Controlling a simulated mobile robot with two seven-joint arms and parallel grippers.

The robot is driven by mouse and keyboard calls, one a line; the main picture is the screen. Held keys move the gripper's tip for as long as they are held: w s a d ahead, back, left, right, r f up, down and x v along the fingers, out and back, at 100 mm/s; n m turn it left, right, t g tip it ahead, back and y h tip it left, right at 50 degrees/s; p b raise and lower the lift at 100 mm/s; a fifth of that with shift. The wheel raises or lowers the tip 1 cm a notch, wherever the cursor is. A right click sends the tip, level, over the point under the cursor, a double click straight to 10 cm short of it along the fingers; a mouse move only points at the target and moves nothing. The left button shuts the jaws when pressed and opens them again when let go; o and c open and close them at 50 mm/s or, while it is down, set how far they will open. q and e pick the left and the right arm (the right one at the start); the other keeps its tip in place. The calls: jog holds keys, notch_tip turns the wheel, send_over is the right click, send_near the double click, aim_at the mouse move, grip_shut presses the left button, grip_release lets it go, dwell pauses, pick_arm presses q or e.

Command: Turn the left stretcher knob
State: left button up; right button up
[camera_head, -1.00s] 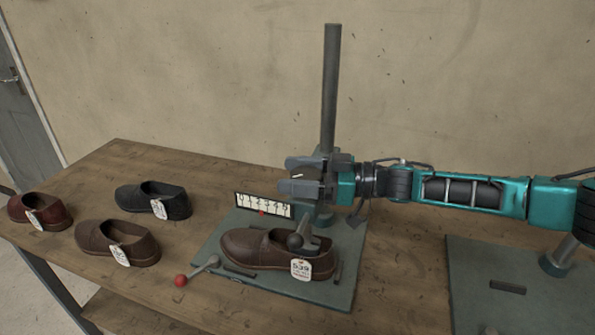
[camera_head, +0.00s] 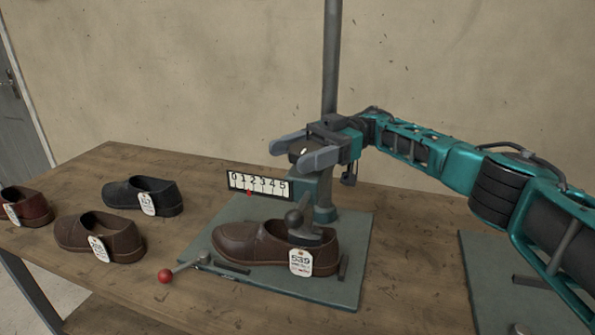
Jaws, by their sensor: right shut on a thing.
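The left stretcher is a grey-green plate (camera_head: 210,252) with a post (camera_head: 325,190) at its back. A brown shoe (camera_head: 240,242) with a 539 tag (camera_head: 300,262) sits on it, with a dark ball-topped part in its opening. A white scale (camera_head: 258,184) numbered 0 to 5 stands behind the shoe. Its red pointer (camera_head: 249,193) is between 1 and 2. My right gripper (camera_head: 303,151) is shut on the dark round knob (camera_head: 301,149) above and right of the scale. The fingers cover much of the knob. My left gripper is not in view.
A red-balled lever (camera_head: 165,275) juts out at the plate's front left. Black (camera_head: 125,193), brown (camera_head: 75,235) and red (camera_head: 35,207) shoes lie at the left of the table. A tall grey pole (camera_head: 331,60) rises behind my gripper. Another plate (camera_head: 480,290) is at the right.

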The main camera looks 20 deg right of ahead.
aim_at(298, 150)
jog(key=shift+s+f+n+g+h+b, duration=0.1)
jog(key=shift+n+g+h+b, duration=0.25)
jog(key=shift+g+b, duration=0.3)
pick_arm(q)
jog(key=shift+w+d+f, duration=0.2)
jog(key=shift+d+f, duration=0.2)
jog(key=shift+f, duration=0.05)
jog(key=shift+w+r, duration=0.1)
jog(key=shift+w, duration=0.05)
pick_arm(e)
jog(key=shift+n+g, duration=0.25)
jog(key=o, duration=1)
jog(key=shift+c, duration=0.2)
pick_arm(q)
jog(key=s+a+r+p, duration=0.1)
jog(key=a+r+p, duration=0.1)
jog(key=p, duration=0.3)
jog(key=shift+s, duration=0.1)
pick_arm(e)
notch_tip(298, 150, up, 20)
